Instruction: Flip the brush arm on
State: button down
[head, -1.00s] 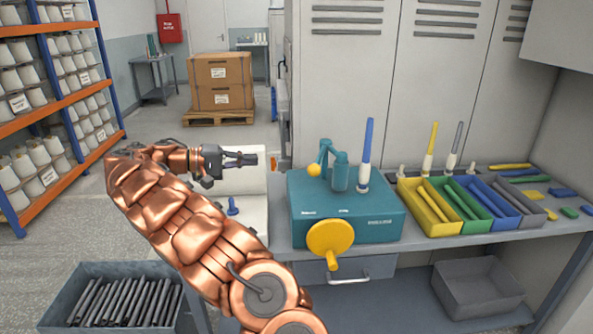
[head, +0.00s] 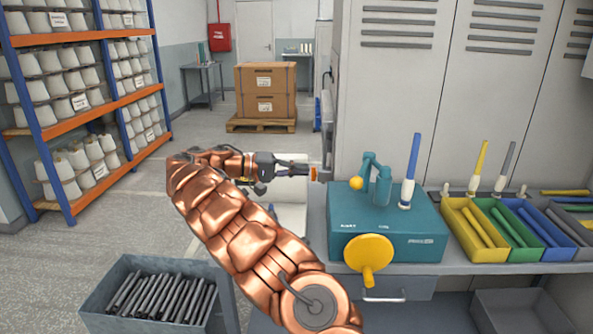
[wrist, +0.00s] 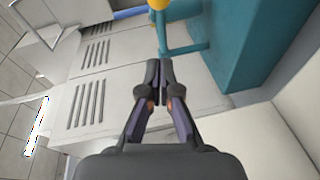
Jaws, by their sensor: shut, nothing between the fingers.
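The brush arm (head: 370,170) is a teal lever on top of a teal machine box (head: 388,226). It bends to the left and ends in a yellow ball (head: 356,183). My gripper (head: 312,172) is shut and empty, to the left of the ball and apart from it. In the wrist view my gripper (wrist: 158,68) has its fingertips together, just below the teal arm (wrist: 178,48). The yellow ball (wrist: 158,4) is cut off at the top edge there.
A blue and white bobbin (head: 410,172) stands upright on the box, right of the arm. A yellow crank disc (head: 368,252) is on its front. Coloured bins (head: 470,253) stand to the right on the bench. Lockers rise behind.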

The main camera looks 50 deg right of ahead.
jog(key=s+d+f+p, duration=0.1)
jog(key=s+d, duration=0.5)
jog(key=s, duration=0.2)
jog(key=shift+s+f+p, duration=0.4)
jog(key=shift+s+d, duration=0.15)
dwell(0.4)
